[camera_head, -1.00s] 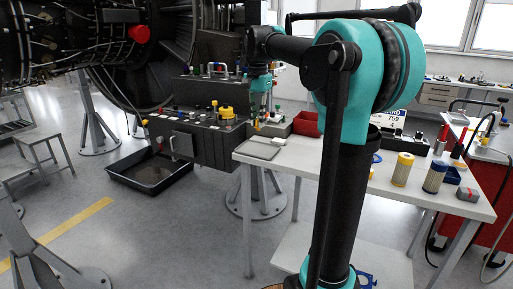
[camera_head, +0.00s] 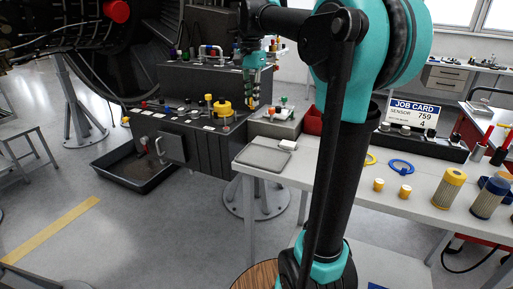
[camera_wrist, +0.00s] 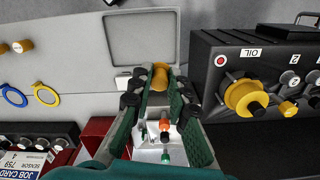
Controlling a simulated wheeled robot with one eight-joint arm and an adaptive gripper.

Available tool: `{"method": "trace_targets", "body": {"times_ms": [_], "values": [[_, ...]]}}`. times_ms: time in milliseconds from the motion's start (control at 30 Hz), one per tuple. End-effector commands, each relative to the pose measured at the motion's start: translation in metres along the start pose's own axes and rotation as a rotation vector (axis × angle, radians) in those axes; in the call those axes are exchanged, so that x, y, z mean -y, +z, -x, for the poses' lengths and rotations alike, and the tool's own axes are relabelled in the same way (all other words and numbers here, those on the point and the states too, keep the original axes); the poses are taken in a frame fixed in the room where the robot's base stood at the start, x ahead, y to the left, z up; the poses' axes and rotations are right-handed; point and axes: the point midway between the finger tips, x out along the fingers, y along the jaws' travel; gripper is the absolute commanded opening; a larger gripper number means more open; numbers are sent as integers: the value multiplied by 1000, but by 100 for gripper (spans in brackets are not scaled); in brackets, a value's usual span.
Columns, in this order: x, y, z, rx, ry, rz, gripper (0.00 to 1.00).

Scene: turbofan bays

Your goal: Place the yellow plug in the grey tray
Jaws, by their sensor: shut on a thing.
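My gripper (camera_head: 252,102) hangs above the gap between the dark engine unit and the white table in the head view. In the wrist view its green-and-black fingers (camera_wrist: 159,88) are shut on the yellow plug (camera_wrist: 159,76), which sits between the fingertips. The plug is too small to make out surely in the head view. The grey tray (camera_head: 265,158) lies flat on the near left corner of the table and looks empty. In the wrist view the tray (camera_wrist: 142,42) shows just beyond the held plug.
A dark unit (camera_head: 205,142) with a large yellow OIL cap (camera_head: 222,107) stands left of the table. A light box with coloured plugs (camera_head: 277,122) and a red bin (camera_head: 313,120) stand behind the tray. Yellow and blue rings, small yellow pieces and filters lie rightward.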

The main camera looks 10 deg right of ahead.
Motion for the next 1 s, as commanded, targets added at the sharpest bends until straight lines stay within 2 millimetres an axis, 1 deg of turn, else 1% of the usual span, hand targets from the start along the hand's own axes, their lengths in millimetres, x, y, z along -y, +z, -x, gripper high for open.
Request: {"method": "trace_targets", "body": {"times_ms": [33, 200, 400, 500, 600, 767, 1000], "values": [[0, 0, -11, 0, 0, 0, 5], [0, 0, -53, 0, 0, 0, 5], [0, 0, -102, 0, 0, 0, 5], [0, 0, -122, 0, 0, 0, 5], [0, 0, -137, 0, 0, 0, 5], [0, 0, -148, 0, 0, 0, 5], [0, 0, -178, 0, 0, 0, 5]]}}
